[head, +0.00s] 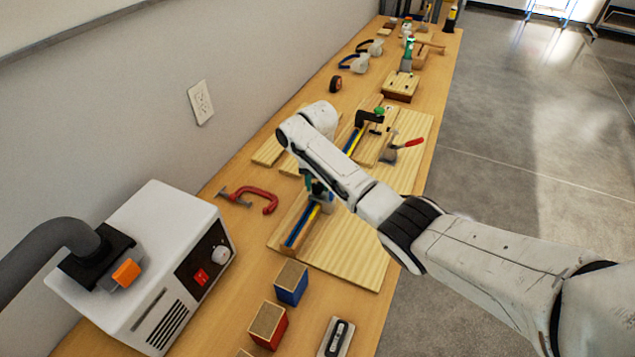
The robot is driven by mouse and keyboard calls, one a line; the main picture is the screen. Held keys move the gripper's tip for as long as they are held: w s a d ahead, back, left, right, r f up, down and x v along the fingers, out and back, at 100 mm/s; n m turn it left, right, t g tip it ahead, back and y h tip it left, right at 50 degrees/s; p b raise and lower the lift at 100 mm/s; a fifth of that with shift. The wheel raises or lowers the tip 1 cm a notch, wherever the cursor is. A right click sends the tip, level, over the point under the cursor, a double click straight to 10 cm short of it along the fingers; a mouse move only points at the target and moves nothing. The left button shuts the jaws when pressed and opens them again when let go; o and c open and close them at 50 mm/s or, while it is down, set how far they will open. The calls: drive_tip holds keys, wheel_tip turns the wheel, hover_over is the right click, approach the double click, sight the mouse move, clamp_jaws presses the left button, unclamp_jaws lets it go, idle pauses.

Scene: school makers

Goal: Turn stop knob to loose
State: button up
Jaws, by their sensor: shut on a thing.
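My gripper (318,198) points down at the far part of a blue and yellow fence (298,229) on a pale wooden board (348,258). My arm crosses above and hides much of that spot. The gripper is shut on what appears to be the stop knob, with a small dark teal part showing beside the fingers. The knob's shape and its turn cannot be made out.
A red C-clamp (262,197) lies left of the board. A black clamp with a green knob (379,111) and a red-handled toggle clamp (408,144) stand farther back. A white machine (150,265) and blue (291,283) and red (268,325) blocks are nearer.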

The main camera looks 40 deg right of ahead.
sight(317, 186)
drive_tip(key=shift+n, duration=1.9)
drive_tip(key=o, duration=1.1)
drive_tip(key=shift+c, duration=0.2)
wheel_tip(317, 186, up, 11)
drive_tip(key=b, duration=0.1)
drive_tip(key=shift+f, duration=0.1)
